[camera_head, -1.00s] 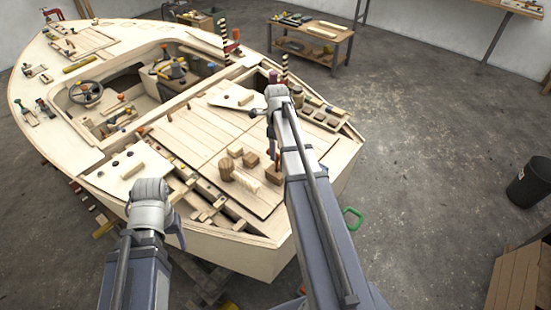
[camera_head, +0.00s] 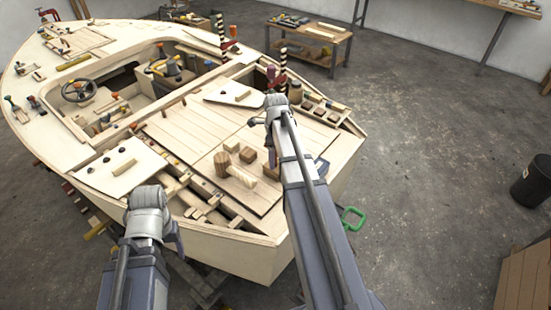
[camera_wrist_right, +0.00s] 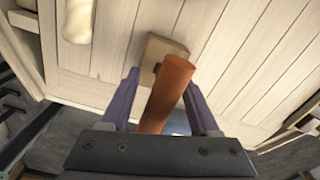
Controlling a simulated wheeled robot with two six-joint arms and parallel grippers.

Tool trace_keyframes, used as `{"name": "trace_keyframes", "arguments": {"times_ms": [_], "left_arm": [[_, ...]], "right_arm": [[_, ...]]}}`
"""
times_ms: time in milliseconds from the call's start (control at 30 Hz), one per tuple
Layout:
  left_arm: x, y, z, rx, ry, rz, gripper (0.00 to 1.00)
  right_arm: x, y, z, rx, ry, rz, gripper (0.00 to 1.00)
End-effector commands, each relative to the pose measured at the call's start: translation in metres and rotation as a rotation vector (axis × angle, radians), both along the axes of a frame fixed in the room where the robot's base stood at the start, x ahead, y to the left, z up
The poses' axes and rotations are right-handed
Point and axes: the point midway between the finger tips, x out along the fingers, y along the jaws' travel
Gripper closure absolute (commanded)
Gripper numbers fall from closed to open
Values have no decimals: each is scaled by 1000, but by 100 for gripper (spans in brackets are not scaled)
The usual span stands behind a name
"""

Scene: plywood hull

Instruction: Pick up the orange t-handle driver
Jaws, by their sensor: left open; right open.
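In the right wrist view an orange-brown cylinder (camera_wrist_right: 165,90), which looks like the handle of the orange t-handle driver, stands between the two purple fingers of my right gripper (camera_wrist_right: 161,78). The fingers are spread, with a gap at the right; contact on the left is unclear. Its lower end is hidden by the gripper body, and no shaft or crossbar shows. In the head view my right gripper (camera_head: 271,156) hangs over the right part of the plank deck, and the driver is not clear there. My left gripper (camera_head: 174,238) is open and empty near the hull's front edge.
Several wooden blocks (camera_head: 248,155) stand on the plank deck (camera_head: 190,135) left of my right gripper. In the right wrist view a wooden block (camera_wrist_right: 153,50) lies beyond the cylinder. A green handle (camera_head: 352,218) shows beside my right arm.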

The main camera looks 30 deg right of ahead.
Motion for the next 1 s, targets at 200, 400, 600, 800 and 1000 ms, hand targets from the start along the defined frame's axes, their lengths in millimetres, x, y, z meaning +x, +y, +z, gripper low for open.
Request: {"name": "trace_keyframes", "arguments": {"times_ms": [200, 400, 600, 800, 1000], "left_arm": [[0, 0, -5, 0, 0, 0, 36], [0, 0, -5, 0, 0, 0, 36], [0, 0, -5, 0, 0, 0, 36], [0, 0, -5, 0, 0, 0, 36], [0, 0, -5, 0, 0, 0, 36]], "right_arm": [[0, 0, -5, 0, 0, 0, 38], [0, 0, -5, 0, 0, 0, 50], [0, 0, -5, 0, 0, 0, 73], [0, 0, -5, 0, 0, 0, 95], [0, 0, -5, 0, 0, 0, 100]]}}
